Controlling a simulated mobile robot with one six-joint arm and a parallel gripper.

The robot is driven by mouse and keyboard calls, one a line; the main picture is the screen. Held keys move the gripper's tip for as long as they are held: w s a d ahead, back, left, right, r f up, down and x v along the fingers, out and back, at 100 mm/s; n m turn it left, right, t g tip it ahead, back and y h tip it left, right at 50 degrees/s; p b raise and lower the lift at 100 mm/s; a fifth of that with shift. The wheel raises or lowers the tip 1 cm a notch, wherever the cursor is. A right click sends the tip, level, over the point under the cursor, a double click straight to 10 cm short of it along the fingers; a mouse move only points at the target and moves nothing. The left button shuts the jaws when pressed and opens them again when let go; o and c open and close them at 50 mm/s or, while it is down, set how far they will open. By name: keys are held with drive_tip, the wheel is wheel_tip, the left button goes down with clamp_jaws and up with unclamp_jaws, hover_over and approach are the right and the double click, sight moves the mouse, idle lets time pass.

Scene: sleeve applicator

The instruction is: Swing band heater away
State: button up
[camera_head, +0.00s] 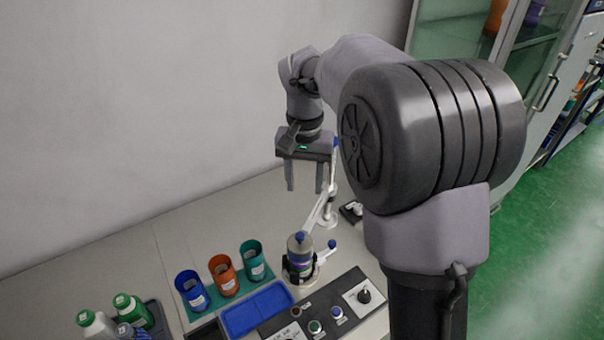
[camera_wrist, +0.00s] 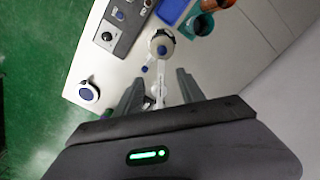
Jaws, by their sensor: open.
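A white swing arm (camera_head: 318,213) runs from the ring back to an upright post (camera_head: 332,190). My gripper (camera_head: 305,191) is open and empty, fingers pointing down, above and behind the bottle. In the wrist view, the bottle (camera_wrist: 162,44) and white arm (camera_wrist: 160,68) lie beyond my open fingers (camera_wrist: 160,75). The fingers partly hide the post and arm.
A control panel (camera_head: 325,308) with knobs lies in front of the bottle. A blue tray (camera_head: 257,309) and blue, orange and teal cups (camera_head: 223,275) stand left. Green-capped bottles (camera_head: 133,310) are at far left. A round white device (camera_wrist: 88,93) sits near the table edge.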

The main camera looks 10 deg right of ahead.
drive_tip(key=b, duration=0.3)
hover_over(300, 234)
wheel_tip(300, 234, down, 6)
wheel_tip(300, 234, down, 11)
drive_tip(key=b, duration=0.3)
drive_tip(key=shift+f, duration=0.2)
clamp_jaws()
idle(0.6)
